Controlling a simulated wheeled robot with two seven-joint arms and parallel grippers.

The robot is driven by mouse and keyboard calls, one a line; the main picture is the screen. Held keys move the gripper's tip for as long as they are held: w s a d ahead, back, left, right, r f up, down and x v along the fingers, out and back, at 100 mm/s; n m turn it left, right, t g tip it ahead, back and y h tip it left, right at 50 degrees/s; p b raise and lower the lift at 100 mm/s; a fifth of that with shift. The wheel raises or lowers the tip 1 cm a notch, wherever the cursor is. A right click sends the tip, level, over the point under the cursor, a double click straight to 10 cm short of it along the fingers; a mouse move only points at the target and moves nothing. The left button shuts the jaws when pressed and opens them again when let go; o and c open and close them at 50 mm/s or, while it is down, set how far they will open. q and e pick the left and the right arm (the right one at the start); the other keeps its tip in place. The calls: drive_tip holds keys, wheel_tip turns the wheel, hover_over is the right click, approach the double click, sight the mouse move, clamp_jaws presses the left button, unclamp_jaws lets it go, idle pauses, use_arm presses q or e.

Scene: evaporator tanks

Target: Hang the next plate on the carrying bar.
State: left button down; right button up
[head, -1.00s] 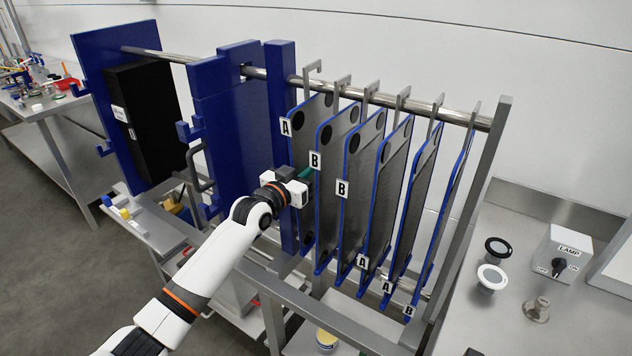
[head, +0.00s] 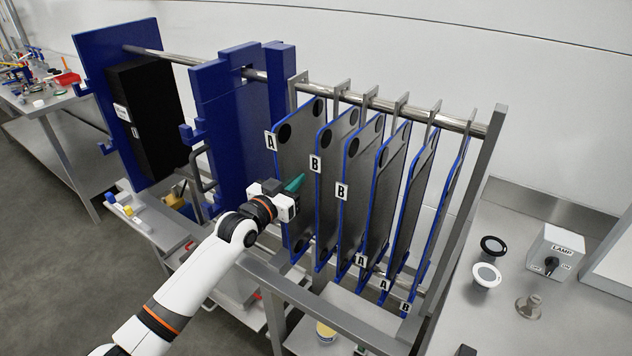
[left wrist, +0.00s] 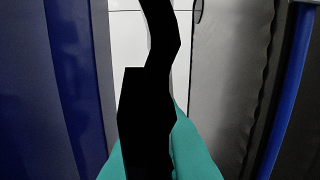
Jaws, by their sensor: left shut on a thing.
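Several grey plates with blue edges hang by grey hooks on the steel carrying bar (head: 452,121). The leftmost plate, labelled A (head: 288,135), stands apart from the blue upright frame to its left; its hook (head: 294,92) is at the bar, and I cannot tell if it bears on it. My left gripper (head: 294,185), with teal fingertips (left wrist: 190,150), is shut on this plate's near edge, about mid-height. A neighbouring plate labelled B (head: 327,137) hangs just right. In the left wrist view a black shape between the fingertips hides the grip. My right gripper is out of view.
A tall blue block (head: 235,125) is on the bar left of the plates, with a black block (head: 146,125) farther left. A grey end post (head: 470,205) closes the right end. The right bench holds a lamp switch box (head: 555,252) and round discs. The gap left of plate A is free.

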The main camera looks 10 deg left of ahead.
use_arm(q)
drive_tip(key=shift+s+a+r, duration=0.1)
drive_tip(key=shift+s+r, duration=0.05)
drive_tip(key=shift+s, duration=0.15)
drive_tip(key=p+v, duration=0.8)
drive_tip(key=v, duration=0.8)
idle(0.5)
